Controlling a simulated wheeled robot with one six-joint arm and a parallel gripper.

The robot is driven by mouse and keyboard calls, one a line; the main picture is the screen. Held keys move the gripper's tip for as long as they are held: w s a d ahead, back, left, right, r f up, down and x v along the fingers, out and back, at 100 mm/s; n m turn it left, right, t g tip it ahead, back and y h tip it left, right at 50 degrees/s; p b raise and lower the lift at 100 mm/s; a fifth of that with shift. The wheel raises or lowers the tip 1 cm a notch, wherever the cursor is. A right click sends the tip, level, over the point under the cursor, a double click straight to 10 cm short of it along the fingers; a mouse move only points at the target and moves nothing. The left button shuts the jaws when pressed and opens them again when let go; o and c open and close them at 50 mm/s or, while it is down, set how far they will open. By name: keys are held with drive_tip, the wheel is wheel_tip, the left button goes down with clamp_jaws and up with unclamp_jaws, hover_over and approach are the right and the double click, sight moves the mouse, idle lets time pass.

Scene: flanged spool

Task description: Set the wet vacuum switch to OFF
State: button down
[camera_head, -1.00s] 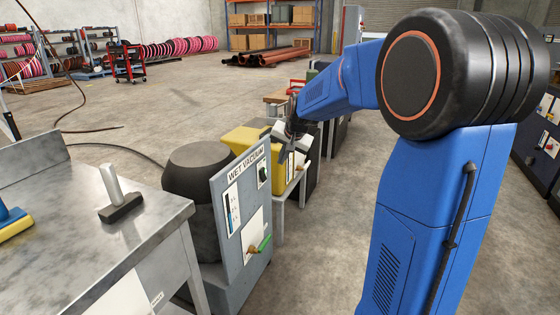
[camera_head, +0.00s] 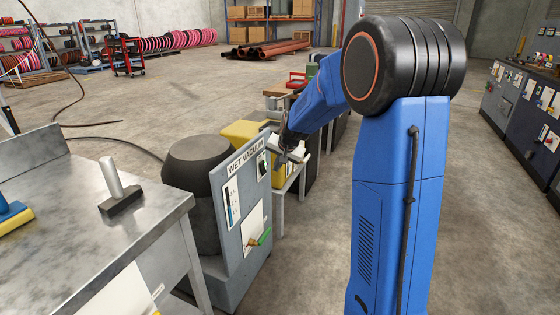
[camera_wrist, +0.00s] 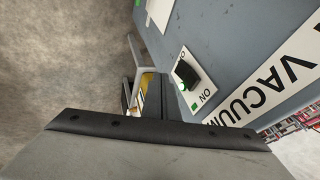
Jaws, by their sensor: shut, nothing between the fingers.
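The wet vacuum (camera_head: 205,165) is a dark drum behind a grey panel (camera_head: 233,258) labelled WET VACUUM. Its switch (camera_head: 262,165) is a small black knob on a white plate near the panel's upper right. In the wrist view the black switch (camera_wrist: 187,74) shows close up, with ON printed at one end beside a green spot. The lettering at the other end is partly hidden by the knob. I cannot tell the knob's setting for sure. My gripper (camera_head: 281,158) is shut and empty, just right of the panel. In the wrist view its fingers (camera_wrist: 172,98) point past the switch, seemingly apart from it.
A green-handled valve (camera_head: 264,236) sits lower on the panel. A yellow machine (camera_head: 242,133) on a bench stands just behind. A metal table (camera_head: 75,245) with a grey-handled tool (camera_head: 119,192) is at left. Open concrete floor lies at the back left.

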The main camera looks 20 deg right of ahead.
sight(265, 172)
drive_tip(key=shift+w+a+f, duration=0.4)
drive_tip(key=shift+w+a, duration=0.25)
drive_tip(key=shift+w, duration=0.15)
drive_tip(key=shift+w+a+f, duration=0.4)
drive_tip(key=shift+w+a, duration=0.25)
drive_tip(key=shift+w, duration=0.15)
drive_tip(key=shift+f, duration=0.1)
drive_tip(key=shift+w+a+f, duration=0.15)
drive_tip(key=shift+f, duration=0.05)
drive_tip(key=shift+r, duration=0.15)
drive_tip(key=shift+r, duration=0.7)
